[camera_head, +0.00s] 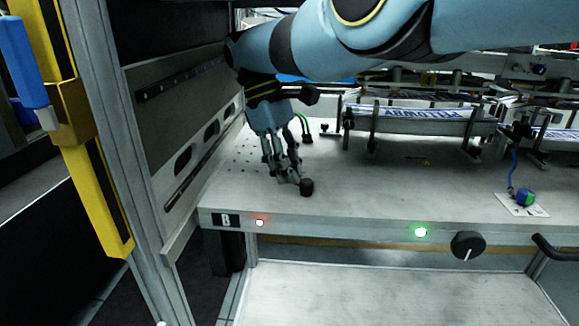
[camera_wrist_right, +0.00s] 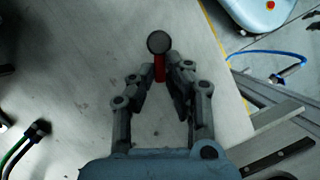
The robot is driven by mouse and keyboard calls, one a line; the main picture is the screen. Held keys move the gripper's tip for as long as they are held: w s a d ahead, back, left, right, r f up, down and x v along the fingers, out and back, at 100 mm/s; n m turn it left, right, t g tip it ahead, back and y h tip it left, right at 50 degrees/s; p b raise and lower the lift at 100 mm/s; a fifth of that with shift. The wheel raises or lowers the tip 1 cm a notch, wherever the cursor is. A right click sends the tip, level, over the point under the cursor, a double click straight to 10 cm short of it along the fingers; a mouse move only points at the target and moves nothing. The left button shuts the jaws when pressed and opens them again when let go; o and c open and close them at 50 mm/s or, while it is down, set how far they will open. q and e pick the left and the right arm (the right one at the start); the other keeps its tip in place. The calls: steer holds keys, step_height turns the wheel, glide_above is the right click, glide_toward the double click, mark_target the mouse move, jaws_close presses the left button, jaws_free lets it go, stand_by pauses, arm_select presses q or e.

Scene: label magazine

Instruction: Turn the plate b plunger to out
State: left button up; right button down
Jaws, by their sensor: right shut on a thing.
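The plate b plunger shows as a round black knob (camera_head: 306,187) near the front left of the grey plate (camera_head: 350,195), by the "B" label (camera_head: 226,220). In the right wrist view its dark round head (camera_wrist_right: 158,42) sits on a red stem (camera_wrist_right: 160,69). My right gripper (camera_head: 293,181) reaches down from above and behind. Its fingers (camera_wrist_right: 161,80) are closed in around the red stem, just below the head. The fingers partly hide the stem. My left gripper is in neither view.
A blue-green knob (camera_head: 525,197) on a white card stands at the right. A magazine rack (camera_head: 420,120) runs along the back. The middle of the plate is clear.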

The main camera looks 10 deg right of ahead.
steer(key=c, duration=1.4)
jaws_free()
steer(key=shift+o, duration=0.2)
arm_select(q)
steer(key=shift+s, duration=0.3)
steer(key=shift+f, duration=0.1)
